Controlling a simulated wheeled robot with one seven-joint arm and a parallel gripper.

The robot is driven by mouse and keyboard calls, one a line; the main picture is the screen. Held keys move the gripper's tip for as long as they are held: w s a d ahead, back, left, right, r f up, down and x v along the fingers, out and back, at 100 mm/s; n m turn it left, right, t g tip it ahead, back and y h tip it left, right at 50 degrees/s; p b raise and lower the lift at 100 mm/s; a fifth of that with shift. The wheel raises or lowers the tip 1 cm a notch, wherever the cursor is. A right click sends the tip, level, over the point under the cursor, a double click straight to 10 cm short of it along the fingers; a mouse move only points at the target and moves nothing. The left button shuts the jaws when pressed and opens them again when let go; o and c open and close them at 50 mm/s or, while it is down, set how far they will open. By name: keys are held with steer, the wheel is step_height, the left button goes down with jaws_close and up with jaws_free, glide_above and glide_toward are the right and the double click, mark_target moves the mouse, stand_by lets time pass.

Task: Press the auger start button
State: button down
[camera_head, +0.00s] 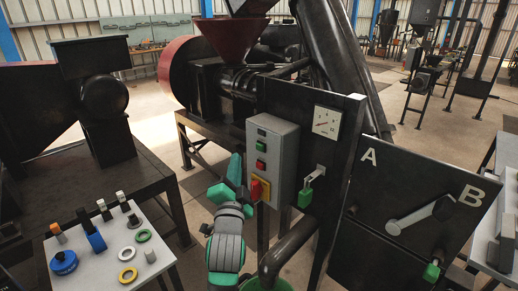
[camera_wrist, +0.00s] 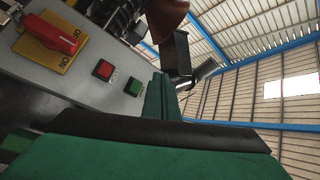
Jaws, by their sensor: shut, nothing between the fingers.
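A grey control box (camera_head: 272,160) stands at the middle of the head view. Its face carries a green button (camera_head: 262,147), a red button (camera_head: 260,165) below it and a red rotary switch (camera_head: 257,190) on a yellow plate. In the wrist view the green button (camera_wrist: 134,86) is just left of my upright finger, with the red button (camera_wrist: 103,70) and red switch (camera_wrist: 48,33) farther left. The button labels are too small to read surely. My gripper (camera_head: 238,170) is shut and empty, just left of the box face. I cannot tell whether it touches the box.
A panel marked A and B (camera_head: 405,210) has a lever (camera_head: 420,215).

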steer(key=shift+w+d, duration=2)
stand_by(0.7)
steer(key=shift+w+d, duration=0.25)
steer(key=shift+w, duration=0.05)
steer(key=shift+w+d, duration=0.3)
steer(key=shift+d, duration=0.05)
stand_by(0.9)
steer(key=shift+a, duration=0.1)
steer(key=shift+s+a, duration=0.5)
steer(key=shift+s, duration=0.1)
stand_by(0.3)
steer(key=s+a, duration=0.3)
steer(key=shift+s+a, duration=0.25)
steer(key=shift+s, duration=0.05)
